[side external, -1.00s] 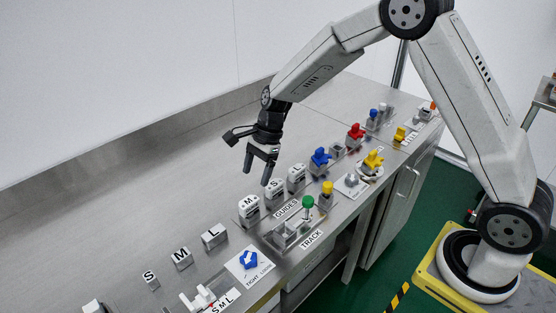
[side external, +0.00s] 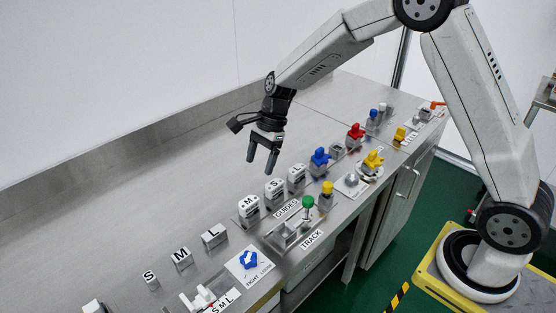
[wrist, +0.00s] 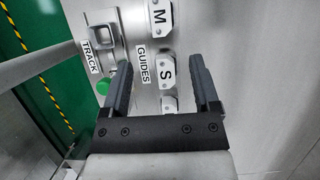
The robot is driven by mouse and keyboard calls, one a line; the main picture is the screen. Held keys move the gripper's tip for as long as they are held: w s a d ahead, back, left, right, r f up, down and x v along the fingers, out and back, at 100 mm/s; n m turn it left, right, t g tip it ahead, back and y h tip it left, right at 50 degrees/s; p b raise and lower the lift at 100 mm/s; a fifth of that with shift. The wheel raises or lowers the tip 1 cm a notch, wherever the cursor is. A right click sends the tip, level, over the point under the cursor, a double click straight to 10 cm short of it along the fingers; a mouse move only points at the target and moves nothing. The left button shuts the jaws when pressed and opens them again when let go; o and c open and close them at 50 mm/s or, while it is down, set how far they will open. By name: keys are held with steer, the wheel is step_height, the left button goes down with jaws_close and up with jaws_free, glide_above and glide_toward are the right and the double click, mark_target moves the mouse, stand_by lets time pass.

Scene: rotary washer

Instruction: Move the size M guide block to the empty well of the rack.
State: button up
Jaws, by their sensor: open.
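The size M guide block (side external: 249,208) is a pale block marked M. It stands upright at the near left end of the row by the GUIDES label. It also shows at the top of the wrist view (wrist: 160,16). The S block (side external: 274,188) and a third block (side external: 296,176) stand beside it in the row. My gripper (side external: 260,166) is open and empty, above the row. In the wrist view my fingers (wrist: 162,65) spread to either side of the S block (wrist: 168,70), with M beyond their tips. I cannot make out an empty well.
The TRACK fixture (side external: 290,236) with a green knob (side external: 308,202) lies in front of the guides. A blue dial (side external: 248,260) is nearby. The back of the bench is clear.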

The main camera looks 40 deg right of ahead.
steer(key=s+d+n+t+h, duration=0.1)
steer(key=s+d+n+h, duration=0.1)
steer(key=s+n, duration=0.7)
steer(key=s+d+n+t+h, duration=0.1)
steer(key=s+d+n, duration=0.3)
steer(key=s+n, duration=0.4)
steer(key=shift+s+d+r+n+t+h, duration=0.15)
steer(key=shift+s+r+n+t+h, duration=0.2)
steer(key=shift+s+h, duration=0.6)
